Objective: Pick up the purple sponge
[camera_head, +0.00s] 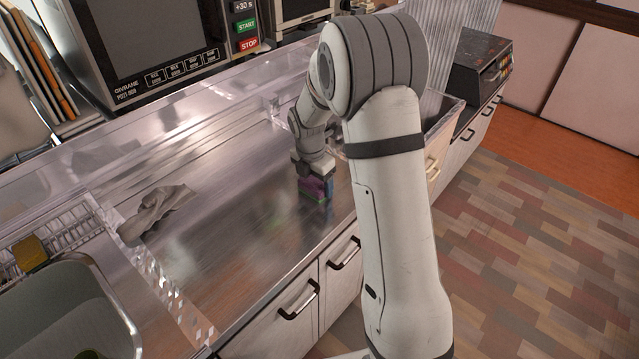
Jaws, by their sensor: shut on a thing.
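The purple sponge (312,186) is at the counter's right part, near its front edge. It has a purple body with a green layer at its lower edge. My gripper (316,183) points down over it and is shut on it. The fingers are small and partly dark in this view. I cannot tell whether the sponge touches the counter or is slightly above it.
A grey crumpled cloth (155,212) lies on the metal counter (235,215) to the left. A sink (70,310) with a yellow sponge (29,252) by it is at lower left. A microwave (150,45) stands at the back. The counter's middle is clear.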

